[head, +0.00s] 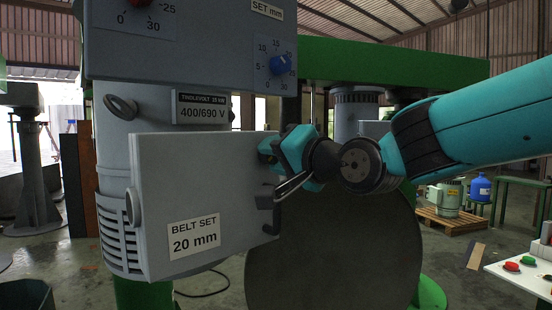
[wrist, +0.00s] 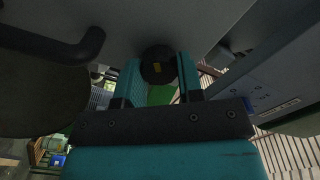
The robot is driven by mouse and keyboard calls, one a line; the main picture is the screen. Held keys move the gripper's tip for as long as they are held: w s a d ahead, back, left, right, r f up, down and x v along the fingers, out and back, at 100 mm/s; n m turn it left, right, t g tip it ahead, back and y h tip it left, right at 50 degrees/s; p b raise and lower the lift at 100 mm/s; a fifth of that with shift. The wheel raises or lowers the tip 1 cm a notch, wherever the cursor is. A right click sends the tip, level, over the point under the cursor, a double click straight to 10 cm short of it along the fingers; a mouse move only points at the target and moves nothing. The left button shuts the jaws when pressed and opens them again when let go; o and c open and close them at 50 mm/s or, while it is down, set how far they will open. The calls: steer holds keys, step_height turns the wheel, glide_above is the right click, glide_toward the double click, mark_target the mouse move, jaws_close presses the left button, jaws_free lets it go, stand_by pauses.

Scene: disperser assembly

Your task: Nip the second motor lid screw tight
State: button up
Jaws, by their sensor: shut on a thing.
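The grey motor lid (head: 185,185) with the label "BELT SET 20 mm" is on the side of the grey motor in the head view. A round dark screw head (wrist: 158,65) is between my two teal fingers in the wrist view. My gripper (wrist: 159,72) is shut on it, with a finger on each side. In the head view my gripper (head: 272,150) is at the lid's right edge, and the screw head is mostly hidden behind the fingers there.
A dark bent handle (head: 268,200) sticks out just below my gripper; it seems also to show in the wrist view (wrist: 75,47). A grey box with a blue dial (head: 278,65) overhangs above. A large dark disc (head: 335,255) stands behind, below my arm.

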stand_by(0.4)
steer(key=o, duration=0.9)
steer(key=p+v, duration=0.4)
steer(key=v, duration=1.3)
steer(key=shift+s+d, duration=0.15)
steer(key=shift+s, duration=0.05)
